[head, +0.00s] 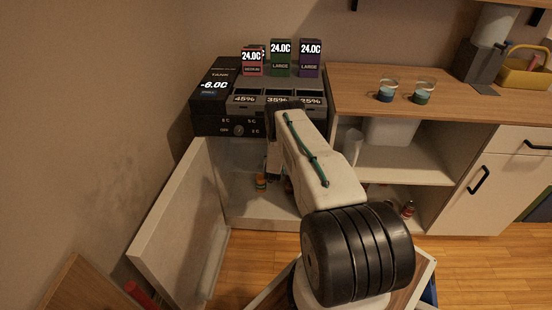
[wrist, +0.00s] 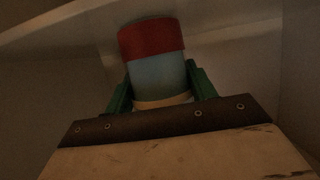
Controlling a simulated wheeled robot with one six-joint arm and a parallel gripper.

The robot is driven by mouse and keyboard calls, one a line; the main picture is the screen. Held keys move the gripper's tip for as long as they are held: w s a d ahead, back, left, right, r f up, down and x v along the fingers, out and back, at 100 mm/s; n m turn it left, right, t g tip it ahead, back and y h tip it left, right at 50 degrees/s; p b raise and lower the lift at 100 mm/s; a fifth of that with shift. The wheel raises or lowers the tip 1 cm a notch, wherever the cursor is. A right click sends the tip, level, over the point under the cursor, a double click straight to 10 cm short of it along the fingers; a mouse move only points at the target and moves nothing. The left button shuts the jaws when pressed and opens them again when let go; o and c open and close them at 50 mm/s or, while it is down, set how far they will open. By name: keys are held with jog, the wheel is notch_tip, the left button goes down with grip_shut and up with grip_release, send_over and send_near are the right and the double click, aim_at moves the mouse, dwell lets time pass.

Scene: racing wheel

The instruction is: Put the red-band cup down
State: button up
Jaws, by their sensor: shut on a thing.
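The red-band cup (wrist: 157,70) shows in the wrist view, with a wide red band at one end and a grey-blue body. My gripper (wrist: 160,82) is shut on it, one green finger on each side. A pale surface lies behind the cup, but I cannot tell whether they touch. In the head view my arm reaches toward the open cabinet under the counter, and it hides the cup and fingertips.
A cabinet door (head: 172,225) stands open at the left. A blue-band cup (head: 387,91) and a green-band cup (head: 424,93) stand on the wooden counter (head: 450,112).

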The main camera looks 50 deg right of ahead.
jog(key=o, duration=1.2)
jog(key=shift+f, duration=0.1)
jog(key=shift+r, duration=0.2)
jog(key=v, duration=1.2)
